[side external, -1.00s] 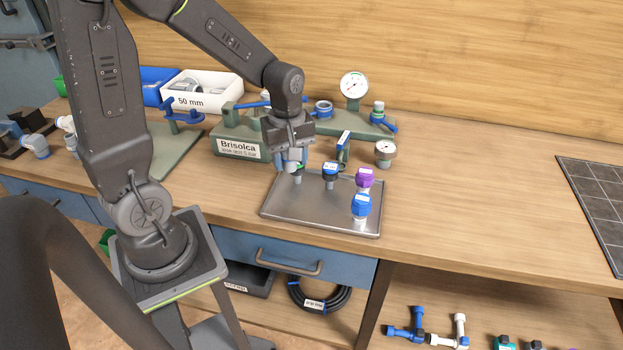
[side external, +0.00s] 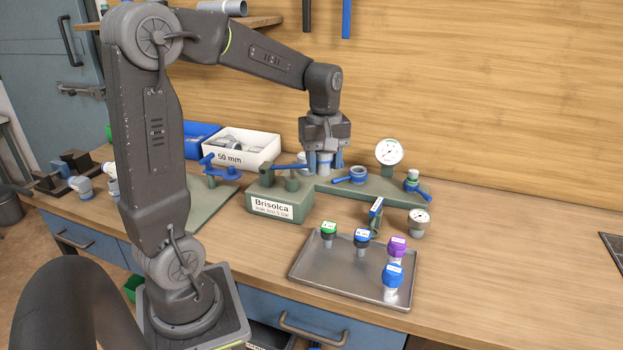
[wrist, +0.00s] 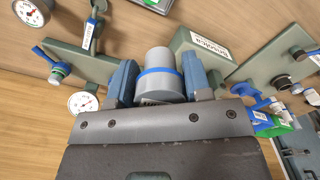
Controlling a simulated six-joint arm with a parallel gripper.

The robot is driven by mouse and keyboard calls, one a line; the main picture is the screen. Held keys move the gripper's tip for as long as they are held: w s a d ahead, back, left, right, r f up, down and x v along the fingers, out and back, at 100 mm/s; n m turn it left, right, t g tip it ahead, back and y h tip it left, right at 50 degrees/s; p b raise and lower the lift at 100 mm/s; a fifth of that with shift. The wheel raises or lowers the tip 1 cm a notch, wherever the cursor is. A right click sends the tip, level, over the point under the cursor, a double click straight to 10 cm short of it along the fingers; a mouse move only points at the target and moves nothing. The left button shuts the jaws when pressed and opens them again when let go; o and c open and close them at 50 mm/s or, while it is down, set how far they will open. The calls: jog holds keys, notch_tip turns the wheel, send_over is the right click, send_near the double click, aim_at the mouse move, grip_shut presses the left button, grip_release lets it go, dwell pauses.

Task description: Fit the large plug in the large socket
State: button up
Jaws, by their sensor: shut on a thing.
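My gripper (side external: 323,171) is shut on a grey cylindrical plug with a blue band (wrist: 160,78), which I take to be the large plug. In the side view the plug (side external: 323,158) is upright between the fingers, over the back of the green manifold (side external: 385,187). A blue ring fitting (side external: 357,174) on the manifold, just right of the gripper, may be the large socket; I cannot be sure. In the wrist view the plug and fingers hide the middle of the manifold. I cannot tell whether the plug's lower end touches anything.
A metal tray (side external: 340,282) in front holds green (side external: 328,228), blue (side external: 361,237), purple (side external: 397,245) and larger blue (side external: 392,276) capped pieces. Gauges (side external: 388,152) and blue levers (side external: 289,166) stand close by. A white bin (side external: 248,149) is behind left.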

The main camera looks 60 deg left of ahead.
jog(key=w+a+f, duration=0.3)
jog(key=w+a, duration=1.3)
jog(key=w, duration=0.4)
jog(key=shift+a+f, duration=0.1)
jog(key=shift+f, duration=3.65)
jog(key=shift+f, duration=1.4)
jog(key=shift+f, duration=0.3)
